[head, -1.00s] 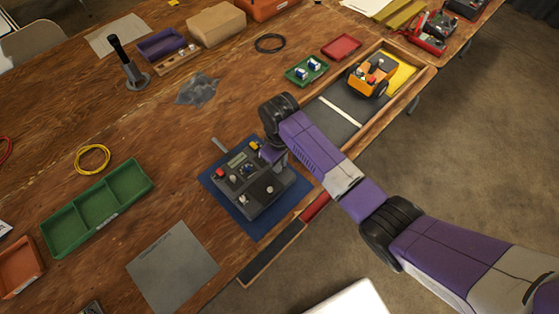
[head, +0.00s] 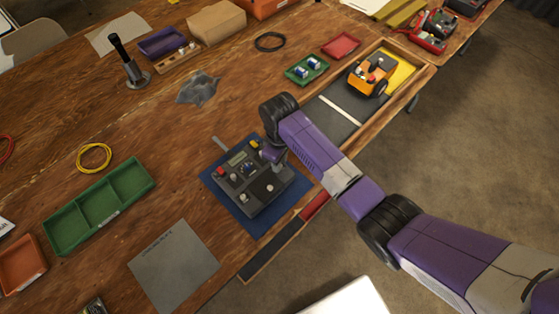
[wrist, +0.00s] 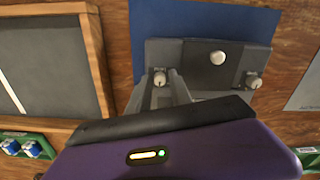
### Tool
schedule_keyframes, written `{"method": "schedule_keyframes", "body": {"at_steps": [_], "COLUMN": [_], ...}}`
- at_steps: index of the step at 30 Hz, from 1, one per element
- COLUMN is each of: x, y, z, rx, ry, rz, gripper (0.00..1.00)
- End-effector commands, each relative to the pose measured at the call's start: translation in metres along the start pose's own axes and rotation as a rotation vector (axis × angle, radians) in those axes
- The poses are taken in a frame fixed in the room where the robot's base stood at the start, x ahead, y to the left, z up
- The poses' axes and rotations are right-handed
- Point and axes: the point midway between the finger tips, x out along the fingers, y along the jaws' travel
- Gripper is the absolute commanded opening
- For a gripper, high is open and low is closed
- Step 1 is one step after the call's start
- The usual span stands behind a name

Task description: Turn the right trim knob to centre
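The dark grey control box (head: 256,198) lies on a blue mat (head: 214,185) near the table's front edge. It carries red, yellow and blue controls and small pale knobs. The right trim knob (wrist: 160,77) shows in the wrist view between the two grey fingers of my gripper (wrist: 161,80). The fingers look apart, one on each side of the knob, and contact cannot be made out. The knob's pointer direction is too small to read. In the head view my gripper (head: 276,158) hides that knob. The other knob (wrist: 254,80) and a round silver cap (wrist: 217,58) are clear of the fingers.
A wooden-edged dark track (head: 331,118) with an orange vehicle (head: 370,76) lies beyond my arm. A green tray (head: 302,69) stands behind it. A green divided tray (head: 99,207) and a grey plate (head: 173,268) lie left of the box, with bare table between.

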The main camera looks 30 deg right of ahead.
Motion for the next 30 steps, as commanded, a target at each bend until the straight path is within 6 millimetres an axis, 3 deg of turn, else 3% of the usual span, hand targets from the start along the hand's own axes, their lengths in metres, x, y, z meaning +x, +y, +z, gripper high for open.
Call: {"method": "schedule_keyframes", "body": {"at_steps": [8,21,30], "x": [-0.002,-0.063,-0.078], "y": [0.000,0.000,0.000], "z": [0.000,-0.001,0.000], "rx": [0.000,0.000,0.000], "ry": [0.000,0.001,0.000], "rz": [0.000,0.001,0.000], "gripper": [0.25,0.25,0.25]}}
